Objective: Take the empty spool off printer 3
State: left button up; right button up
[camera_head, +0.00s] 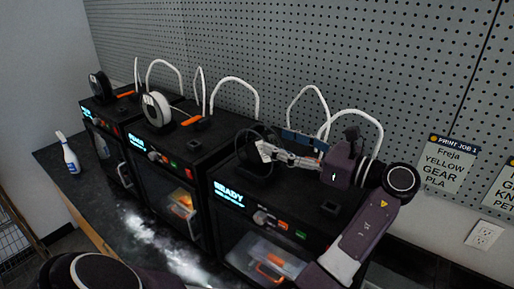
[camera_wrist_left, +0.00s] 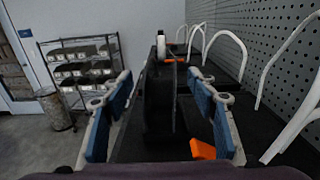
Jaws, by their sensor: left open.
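A black spool (camera_head: 250,165) with no coloured filament visible stands upright on top of the nearest printer (camera_head: 240,215), whose display reads READY. My left gripper (camera_head: 274,143) reaches it from the right, partly hiding it. In the left wrist view, the spool (camera_wrist_left: 160,110) stands edge-on between the two blue-padded fingers of my open left gripper (camera_wrist_left: 160,84). Gaps show on both sides, so the fingers do not appear to grip it. My right gripper is not in view.
Two more printers stand in the row; the middle one carries a white spool (camera_head: 156,109), the far one a dark spool (camera_head: 100,86). White tubes (camera_head: 306,93) arch behind them before a pegboard. An orange part (camera_wrist_left: 202,149) is close to the right finger. A spray bottle (camera_head: 68,153) stands far left.

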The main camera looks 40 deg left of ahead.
aim_at(273, 138)
pick_arm(q)
jog(key=shift+a, duration=1.55)
jog(key=a+b, duration=0.1)
jog(key=a, duration=0.3)
jog(key=shift+s+a+r+b, duration=0.1)
jog(key=shift+s+r+b, duration=0.1)
jog(key=shift+b, duration=0.2)
jog(key=shift+a, duration=0.25)
jog(key=shift+d+r, duration=0.1)
jog(key=shift+d, duration=0.05)
jog(key=c, duration=0.8)
grip_shut()
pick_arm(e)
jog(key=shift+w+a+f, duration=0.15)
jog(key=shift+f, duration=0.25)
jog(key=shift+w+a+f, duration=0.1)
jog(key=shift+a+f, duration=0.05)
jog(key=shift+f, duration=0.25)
